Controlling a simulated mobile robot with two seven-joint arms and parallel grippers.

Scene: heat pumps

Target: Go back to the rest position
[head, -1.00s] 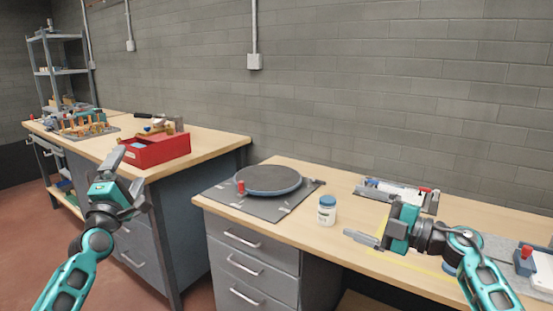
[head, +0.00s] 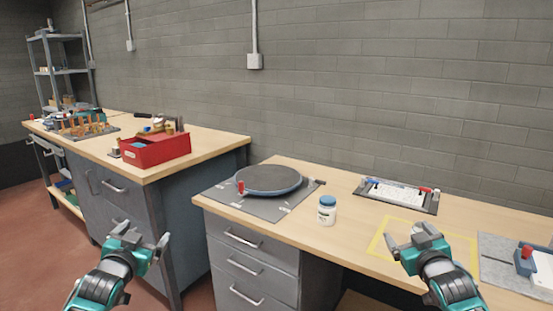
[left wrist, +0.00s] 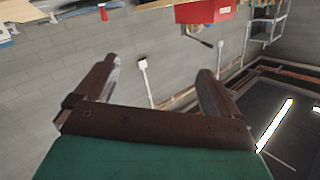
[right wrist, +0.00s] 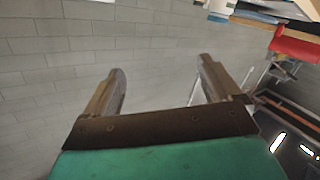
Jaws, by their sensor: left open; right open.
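My left gripper (head: 143,238) is open and empty in the head view, in front of the cabinet and the gap between the two benches. In the left wrist view its two fingers (left wrist: 160,82) are spread with nothing between them. My right gripper (head: 408,240) is open in the head view, in front of the yellow-outlined area on the right bench. In the right wrist view its fingers (right wrist: 160,85) are apart and empty, with grey wall behind them.
The right bench (head: 360,242) holds a round dark turntable (head: 270,179), a white jar with blue lid (head: 327,212), a tray (head: 398,195) and a grey fixture (head: 527,262). A red box (head: 155,151) sits on the left bench (head: 215,143). The floor between is partly visible.

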